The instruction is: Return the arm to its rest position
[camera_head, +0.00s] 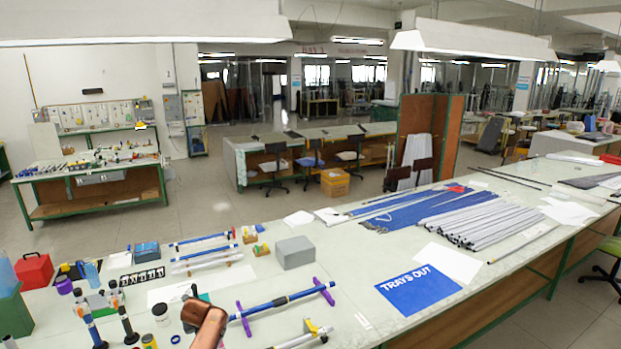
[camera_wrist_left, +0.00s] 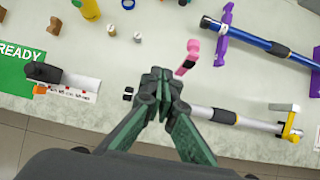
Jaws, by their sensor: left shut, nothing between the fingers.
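My left gripper (camera_wrist_left: 160,78) has dark green fingers and is shut with nothing between them, over the pale bench top. A small pink piece (camera_wrist_left: 187,60) lies just beyond the fingertips. A blue rod (camera_wrist_left: 262,42) rests on purple stands (camera_wrist_left: 222,35) at the upper right; it also shows in the head view (camera_head: 270,305). My right gripper is not in view.
A green READY mat (camera_wrist_left: 22,62) and a white labelled strip (camera_wrist_left: 80,85) lie left of the gripper. The bench also holds a grey box (camera_head: 294,252), a blue TRAYS OUT mat (camera_head: 420,290), several pale rods (camera_head: 490,222) and a red box (camera_head: 34,270).

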